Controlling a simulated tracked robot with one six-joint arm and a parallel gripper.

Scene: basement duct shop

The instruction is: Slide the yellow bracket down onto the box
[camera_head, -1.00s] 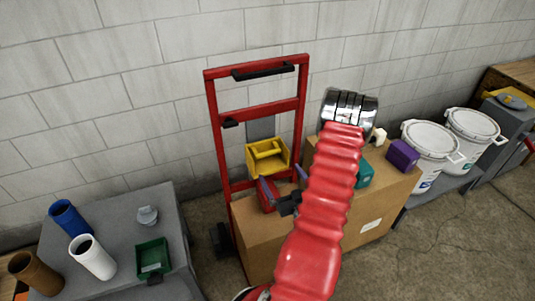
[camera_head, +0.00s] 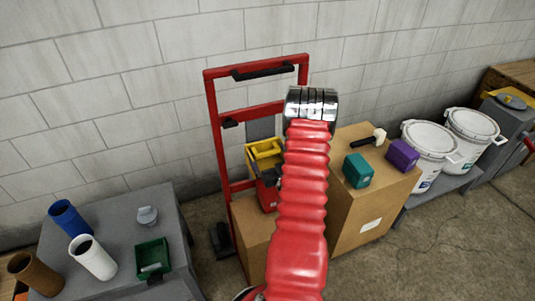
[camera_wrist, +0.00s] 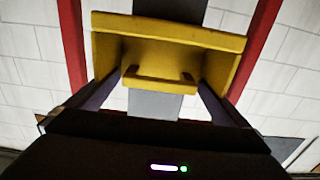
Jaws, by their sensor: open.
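The yellow bracket (camera_head: 262,152) sits on the grey upright of the red hand truck, above the cardboard box (camera_head: 370,212). My arm hides its right side in the head view. In the wrist view the bracket (camera_wrist: 215,50) fills the upper middle, with a bar handle (camera_wrist: 160,80) facing me. My gripper (camera_wrist: 160,76) is open, with one dark finger on each side of the handle. I cannot tell whether the fingers touch it. In the head view my gripper is mostly hidden behind my red arm.
A red object (camera_head: 267,194) is below the bracket. A teal block (camera_head: 358,170), a purple block (camera_head: 402,154) and a mallet (camera_head: 368,141) are on the box. The hand truck frame (camera_head: 217,140) flanks the bracket. A grey table (camera_head: 120,225) with tubes and a green bin stands left.

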